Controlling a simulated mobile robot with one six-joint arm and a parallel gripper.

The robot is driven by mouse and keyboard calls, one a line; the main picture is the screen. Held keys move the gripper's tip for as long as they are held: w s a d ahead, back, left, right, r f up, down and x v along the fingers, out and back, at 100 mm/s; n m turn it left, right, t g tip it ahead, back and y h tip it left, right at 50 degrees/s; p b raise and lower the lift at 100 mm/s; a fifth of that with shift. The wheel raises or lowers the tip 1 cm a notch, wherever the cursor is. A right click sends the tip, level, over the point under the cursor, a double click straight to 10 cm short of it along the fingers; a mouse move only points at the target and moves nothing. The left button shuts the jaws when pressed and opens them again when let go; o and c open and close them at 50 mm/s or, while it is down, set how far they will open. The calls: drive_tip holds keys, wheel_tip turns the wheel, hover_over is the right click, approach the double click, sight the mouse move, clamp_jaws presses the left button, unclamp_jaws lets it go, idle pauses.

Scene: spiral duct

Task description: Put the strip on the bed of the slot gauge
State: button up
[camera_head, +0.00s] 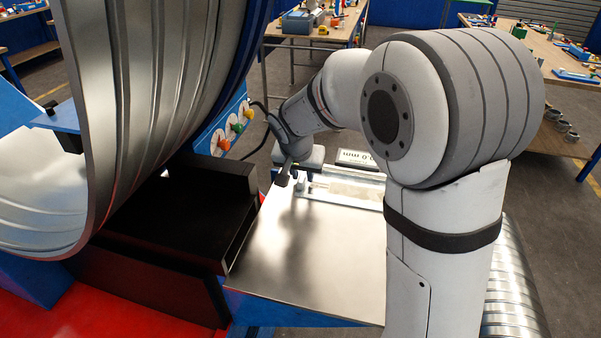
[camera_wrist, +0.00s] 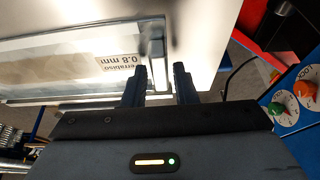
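My gripper (camera_wrist: 160,84) is open, its two dark fingers apart near the end of a long, pale metal-framed case (camera_wrist: 70,43) lying on the steel table. In the head view my gripper (camera_head: 285,178) is small and dark at the left end of the framed case (camera_head: 345,188). A white display (camera_head: 357,158), with upside-down digits and mm, stands behind.
The steel tabletop (camera_head: 310,250) in front is bare. A large ribbed duct (camera_head: 140,90) and dark box (camera_head: 180,215) stand left, with a blue panel of coloured knobs (camera_head: 232,126) beside them. Another ribbed duct (camera_head: 512,290) is right of my arm.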

drive_tip(key=shift+o, duration=1.1)
drive_tip(key=shift+r, duration=0.1)
drive_tip(key=b+v, duration=0.2)
drive_tip(key=v, duration=1)
drive_tip(key=s+d+f+n, duration=0.1)
drive_tip(key=s+d+f, duration=0.1)
drive_tip(key=s+d, duration=0.2)
drive_tip(key=s+d+f+n, duration=0.1)
drive_tip(key=s+d, duration=0.3)
drive_tip(key=s, duration=0.6)
drive_tip(key=s+d+f+n+g+y, duration=0.1)
drive_tip(key=s+d+f, duration=0.2)
drive_tip(key=s, duration=0.4)
drive_tip(key=shift+s+d+f, duration=0.15)
drive_tip(key=shift+s+d, duration=0.1)
drive_tip(key=shift+d, duration=0.45)
drive_tip(key=shift+s+f+n, duration=0.25)
drive_tip(key=shift+s+n, duration=0.05)
drive_tip(key=shift+s, duration=0.05)
drive_tip(key=shift+s, duration=0.1)
